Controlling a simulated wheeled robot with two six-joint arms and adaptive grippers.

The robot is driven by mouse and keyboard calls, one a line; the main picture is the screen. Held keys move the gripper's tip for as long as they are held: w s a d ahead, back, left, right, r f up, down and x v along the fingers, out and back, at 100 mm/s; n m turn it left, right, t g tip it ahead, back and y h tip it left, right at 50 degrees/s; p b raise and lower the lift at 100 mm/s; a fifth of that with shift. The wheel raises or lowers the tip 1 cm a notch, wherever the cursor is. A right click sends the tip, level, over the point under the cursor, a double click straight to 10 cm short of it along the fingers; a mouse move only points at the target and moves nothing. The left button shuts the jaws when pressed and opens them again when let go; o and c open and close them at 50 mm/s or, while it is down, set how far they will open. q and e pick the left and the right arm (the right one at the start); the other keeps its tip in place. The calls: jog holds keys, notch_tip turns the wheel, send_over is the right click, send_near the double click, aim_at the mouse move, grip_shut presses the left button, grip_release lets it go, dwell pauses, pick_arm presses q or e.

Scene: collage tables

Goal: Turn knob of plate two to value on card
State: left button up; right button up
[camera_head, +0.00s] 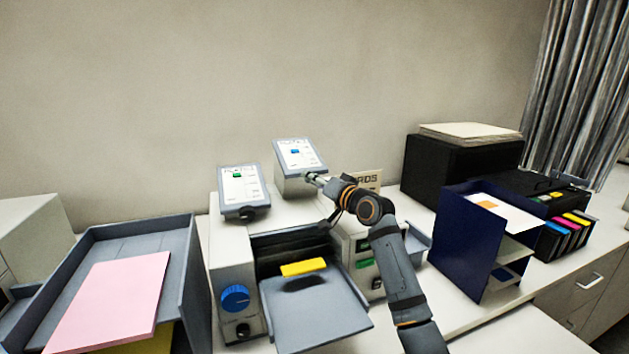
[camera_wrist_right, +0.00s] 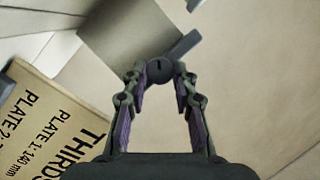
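Two tilted grey units with white display faces stand on the grey machine: a nearer left one (camera_head: 243,190) with a green mark and dark knob, and a farther right one (camera_head: 298,155) with a blue mark. My right gripper (camera_head: 315,179) is at the farther unit's lower front. In the right wrist view its open fingers (camera_wrist_right: 160,70) straddle a dark round knob (camera_wrist_right: 159,68); firm contact cannot be seen. The tan card (camera_wrist_right: 50,122) reads "THIRDS", "PLATE 1: 140 mm" and "PLATE 2:", with that value cut off. My left gripper is not in view.
The grey machine has a blue dial (camera_head: 235,298) and a tray (camera_head: 315,318) with a yellow block (camera_head: 303,267) above it. A grey bin (camera_head: 190,265) with pink paper (camera_head: 110,300) stands left. A navy rack (camera_head: 462,245) and black printer (camera_head: 440,165) stand right.

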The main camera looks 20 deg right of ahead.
grip_shut()
jog(key=shift+a+n+h+p, duration=0.25)
jog(key=shift+n+h+p, duration=0.2)
jog(key=shift+n+h, duration=1.15)
jog(key=shift+a+n+h+p, duration=0.25)
jog(key=shift+n+h+p, duration=0.2)
jog(key=shift+n+h, duration=1.15)
jog(key=shift+a+n+h+p, duration=0.25)
jog(key=shift+n+h+p, duration=0.2)
jog(key=shift+n+h, duration=1.1)
jog(key=shift+h, duration=0.25)
